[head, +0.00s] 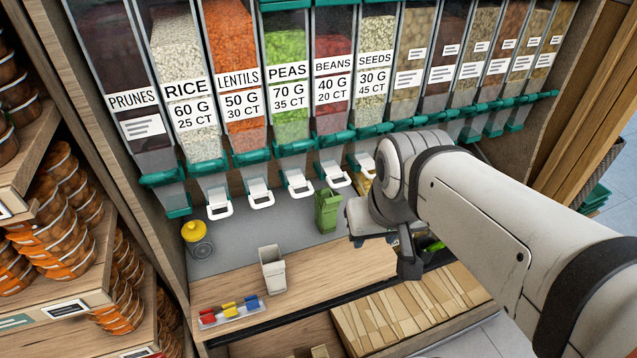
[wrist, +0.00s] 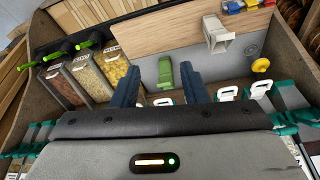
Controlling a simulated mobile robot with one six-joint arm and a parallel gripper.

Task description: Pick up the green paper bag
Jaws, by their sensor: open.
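The green paper bag (head: 327,210) stands upright on the grey counter below the dispensers, just left of my gripper (head: 383,248) in the head view. In the wrist view the green bag (wrist: 165,73) shows in the gap between the two dark blue fingers of my gripper (wrist: 159,80), past their tips. The fingers are apart and nothing is held between them. My arm comes in from the right, and the wrist hides part of the counter right of the bag. I cannot tell the exact distance from fingertips to bag.
Dispensers with white spouts (head: 297,185) overhang the back. Stacked orange tubs (head: 62,220) fill the left shelf.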

